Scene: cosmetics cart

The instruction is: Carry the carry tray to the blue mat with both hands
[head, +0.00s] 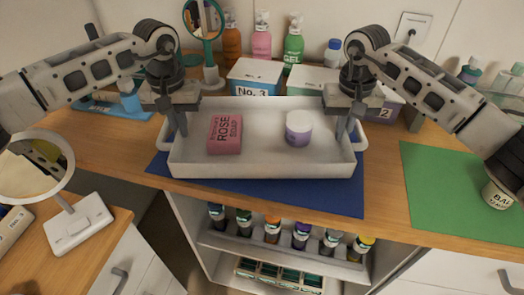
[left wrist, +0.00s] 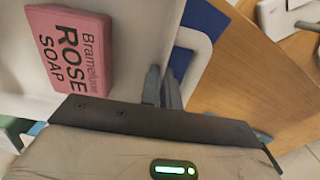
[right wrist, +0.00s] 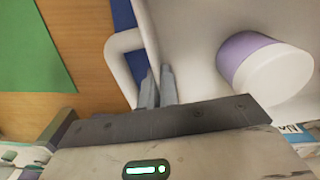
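The white carry tray (head: 262,170) is over the blue mat (head: 290,196), which shows in front of it and at its sides. I cannot tell whether the tray rests on the mat or is just above it. It looks level. My left gripper (head: 180,128) is shut on the tray's left end, by the handle. My right gripper (head: 345,128) is shut on the right end, by the other handle (right wrist: 118,62). A pink rose soap (head: 225,134) lies in the tray. A white and purple jar (head: 299,128) stands in its right half.
A green mat (head: 455,185) with a jar (head: 498,194) is on the right. Several bottles (head: 262,38), a mirror (head: 203,25) and numbered boxes (head: 255,75) stand behind. A round mirror (head: 75,205) is at front left. Shelves of bottles are below the counter edge.

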